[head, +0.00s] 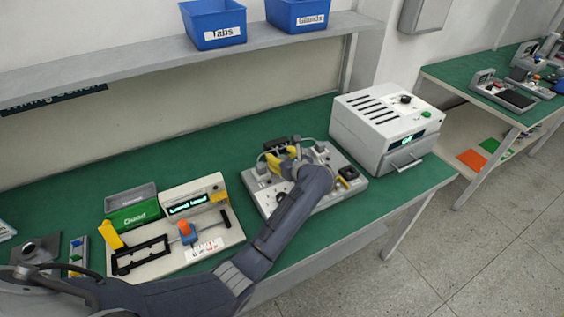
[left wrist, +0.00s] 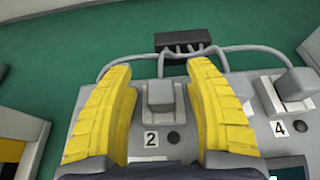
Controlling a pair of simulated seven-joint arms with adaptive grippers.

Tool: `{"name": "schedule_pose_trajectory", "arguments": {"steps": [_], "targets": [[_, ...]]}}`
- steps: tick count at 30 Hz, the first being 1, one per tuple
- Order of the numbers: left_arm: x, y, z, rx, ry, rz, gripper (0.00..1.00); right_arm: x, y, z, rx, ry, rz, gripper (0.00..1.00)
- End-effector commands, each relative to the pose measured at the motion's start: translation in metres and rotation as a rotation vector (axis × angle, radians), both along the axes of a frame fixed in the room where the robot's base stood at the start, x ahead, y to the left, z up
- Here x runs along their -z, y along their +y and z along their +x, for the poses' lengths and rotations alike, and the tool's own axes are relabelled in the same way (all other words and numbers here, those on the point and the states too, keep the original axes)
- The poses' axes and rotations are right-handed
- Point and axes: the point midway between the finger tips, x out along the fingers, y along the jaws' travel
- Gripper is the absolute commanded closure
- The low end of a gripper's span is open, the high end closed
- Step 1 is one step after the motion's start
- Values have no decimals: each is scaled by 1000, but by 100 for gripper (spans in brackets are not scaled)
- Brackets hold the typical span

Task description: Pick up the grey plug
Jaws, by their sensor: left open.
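A grey plug (left wrist: 160,96) stands on the grey hub board (left wrist: 150,145) above the label 2, with a cable behind it. My left gripper (left wrist: 161,82) is open, its two yellow fingers on either side of this plug with gaps between; I cannot tell its height above the board. A second grey plug (left wrist: 295,86) stands to the right by the label 4. In the head view my left gripper (head: 282,160) is over the back left part of the hub board (head: 262,202), and the arm hides part of the board. My right gripper is not in view.
A black connector block (left wrist: 183,39) with cables lies behind the plugs. A white box with a handle (head: 388,125) stands right of the board, a tester (head: 200,255) and green bin (head: 133,216) to the left. Green table (head: 190,152) is clear behind.

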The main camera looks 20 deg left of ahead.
Motion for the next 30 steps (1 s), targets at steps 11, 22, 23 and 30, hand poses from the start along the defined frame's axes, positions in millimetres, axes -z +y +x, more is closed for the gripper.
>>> {"name": "schedule_pose_trajectory", "arguments": {"steps": [11, 22, 23, 30], "targets": [[0, 0, 0, 0, 0, 0, 64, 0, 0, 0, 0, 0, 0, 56], [0, 0, 0, 0, 0, 0, 100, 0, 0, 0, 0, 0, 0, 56], [0, 0, 0, 0, 0, 0, 100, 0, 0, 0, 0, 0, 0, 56], [1, 0, 0, 0, 1, 0, 100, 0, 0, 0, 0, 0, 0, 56]]}}
